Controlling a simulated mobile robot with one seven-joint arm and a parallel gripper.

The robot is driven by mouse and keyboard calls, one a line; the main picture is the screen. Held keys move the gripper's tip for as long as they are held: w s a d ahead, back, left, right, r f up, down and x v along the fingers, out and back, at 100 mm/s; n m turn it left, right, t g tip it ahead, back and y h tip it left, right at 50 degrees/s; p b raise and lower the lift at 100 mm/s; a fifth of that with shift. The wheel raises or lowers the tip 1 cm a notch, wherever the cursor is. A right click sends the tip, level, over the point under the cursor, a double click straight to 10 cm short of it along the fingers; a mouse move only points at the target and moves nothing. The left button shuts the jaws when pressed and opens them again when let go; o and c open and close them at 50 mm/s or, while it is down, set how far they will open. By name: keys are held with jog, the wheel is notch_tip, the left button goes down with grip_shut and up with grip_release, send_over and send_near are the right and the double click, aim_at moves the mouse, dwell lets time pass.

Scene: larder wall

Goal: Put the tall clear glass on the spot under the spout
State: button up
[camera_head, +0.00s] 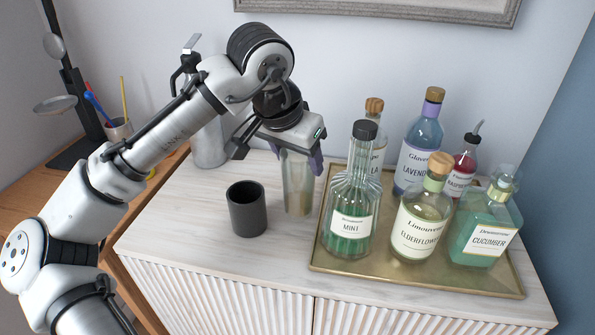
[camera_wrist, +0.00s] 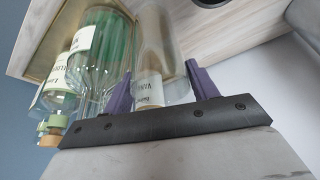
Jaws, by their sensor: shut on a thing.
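The tall clear glass (camera_head: 298,190) is upright on or just above the pale cabinet top, between the dark cup and the tray; I cannot tell whether its base touches. My gripper (camera_head: 296,158) is shut on its upper part, with purple fingers on either side. In the wrist view the glass (camera_wrist: 160,50) lies between the two fingers (camera_wrist: 160,88). A grey metal siphon (camera_head: 208,143) stands at the back left, partly behind my arm. I cannot make out its spout or a marked spot under it.
A dark cup (camera_head: 247,212) stands left of the glass. A brass tray (camera_head: 410,277) on the right holds several syrup bottles, the mint bottle (camera_head: 349,215) closest to the glass. A pen cup (camera_head: 118,130) is on the wooden desk. Cabinet top in front of the dark cup is clear.

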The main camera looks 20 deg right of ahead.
jog(key=shift+f, duration=1.9)
jog(key=o, duration=1.6)
jog(key=shift+r, duration=0.2)
jog(key=v, duration=1.2)
jog(key=shift+b, duration=0.4)
jog(key=shift+w, duration=0.1)
